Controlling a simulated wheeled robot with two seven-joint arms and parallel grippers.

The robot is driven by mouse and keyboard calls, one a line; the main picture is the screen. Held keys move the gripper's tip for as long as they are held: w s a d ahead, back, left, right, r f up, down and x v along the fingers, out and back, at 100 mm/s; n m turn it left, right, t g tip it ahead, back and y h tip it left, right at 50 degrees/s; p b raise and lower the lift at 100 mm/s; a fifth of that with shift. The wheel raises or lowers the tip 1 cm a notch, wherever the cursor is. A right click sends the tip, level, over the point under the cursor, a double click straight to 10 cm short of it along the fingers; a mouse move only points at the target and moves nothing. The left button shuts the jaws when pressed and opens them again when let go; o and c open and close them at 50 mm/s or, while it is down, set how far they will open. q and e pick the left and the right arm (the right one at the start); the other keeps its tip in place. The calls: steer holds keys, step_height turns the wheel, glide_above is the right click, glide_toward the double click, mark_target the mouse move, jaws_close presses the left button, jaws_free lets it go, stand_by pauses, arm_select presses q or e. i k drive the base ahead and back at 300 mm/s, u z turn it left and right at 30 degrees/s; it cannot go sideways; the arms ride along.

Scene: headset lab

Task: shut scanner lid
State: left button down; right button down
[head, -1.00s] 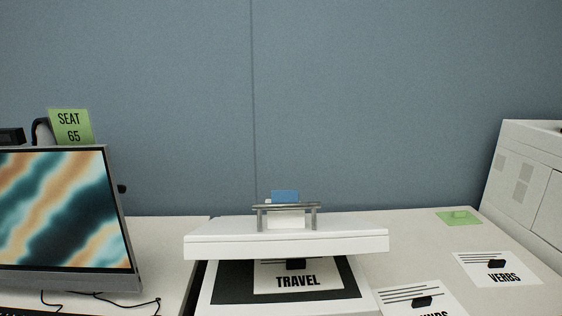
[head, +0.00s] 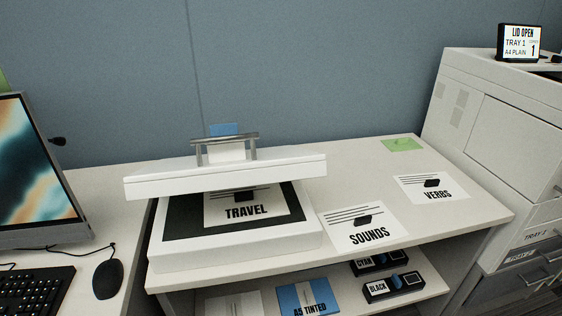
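The scanner (head: 235,247) is a white flatbed on the table, left of the picture's middle. Its white lid (head: 230,178) is raised over the bed, with a gap in front, and has a grey bar handle (head: 225,139) on top. A sheet marked TRAVEL (head: 245,207) lies on the dark glass (head: 180,221) under the lid. The lid hides the back of the bed. Neither of my grippers shows in the head view.
A monitor (head: 40,180), keyboard (head: 35,292) and mouse (head: 108,278) are at the left. A shelf (head: 345,306) below holds boxes.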

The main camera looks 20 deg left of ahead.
mark_target(225, 166)
steer(key=z, duration=0.2)
steer(key=k, duration=0.75)
steer(key=u, duration=1.65)
steer(key=i, duration=0.5)
steer(key=u, duration=0.05)
